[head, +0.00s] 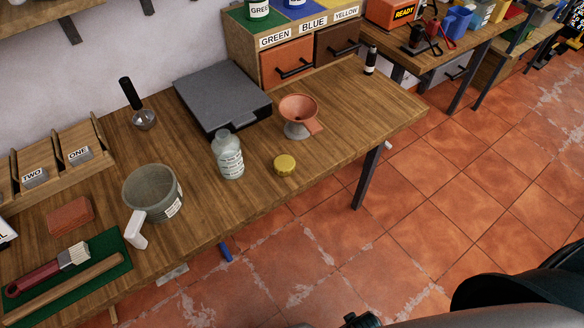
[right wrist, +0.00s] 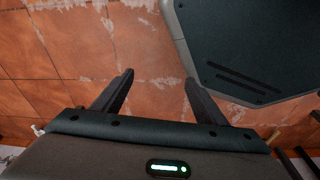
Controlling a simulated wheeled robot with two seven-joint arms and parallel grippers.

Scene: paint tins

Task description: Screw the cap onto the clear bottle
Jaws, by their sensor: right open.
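The clear bottle (head: 228,157) stands upright on the wooden table in the head view, with a label on its side and no cap visible on its neck. A yellow cap (head: 285,165) lies on the table to the right of the bottle, apart from it. My right gripper (right wrist: 158,82) shows in the right wrist view, open and empty, above the tiled floor and away from the table objects. My left gripper is not in view.
A funnel (head: 299,113) in a stand is behind the cap. A dark flat case (head: 222,95) lies behind the bottle. A grey-green jug (head: 150,190) with a white handle stands left of the bottle. The table's front edge is just before the cap; its right end is mostly clear.

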